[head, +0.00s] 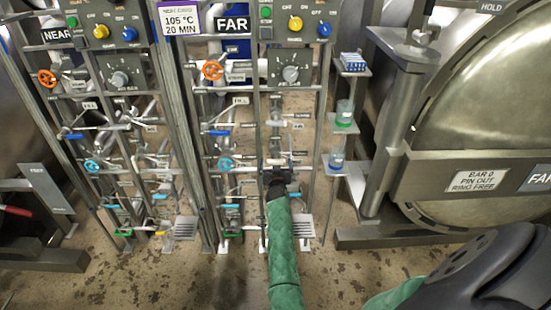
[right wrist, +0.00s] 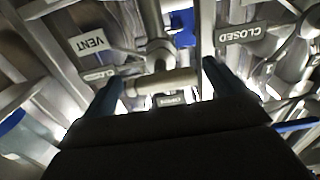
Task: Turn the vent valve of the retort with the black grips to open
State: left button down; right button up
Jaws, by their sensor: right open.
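A pale bar-shaped valve handle (right wrist: 165,82) lies crosswise between my right fingers in the right wrist view, with a VENT label (right wrist: 90,42) above and to its left. In the head view this pale handle (head: 277,161) is on the pipework of the FAR panel, just beyond my right gripper (head: 278,177). The right gripper is open, one finger near each end of the handle; I cannot tell whether they touch it. A CLOSED label (right wrist: 241,33) is at the upper right. No black grips can be made out. My left gripper is not in view.
The NEAR panel (head: 57,35) stands left of the FAR panel (head: 232,23), both crowded with pipes and coloured handles. Small shelves with bottles (head: 344,112) stand to the right. A large round retort door (head: 490,110) fills the right side. Bare floor lies in front.

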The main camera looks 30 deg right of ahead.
jog(key=shift+w+d, duration=0.2)
jog(key=shift+w, duration=0.1)
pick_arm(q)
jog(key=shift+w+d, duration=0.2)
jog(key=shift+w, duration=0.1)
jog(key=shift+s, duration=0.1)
pick_arm(e)
jog(key=shift+a+r, duration=0.1)
jog(key=shift+r, duration=0.05)
jog(key=c, duration=1)
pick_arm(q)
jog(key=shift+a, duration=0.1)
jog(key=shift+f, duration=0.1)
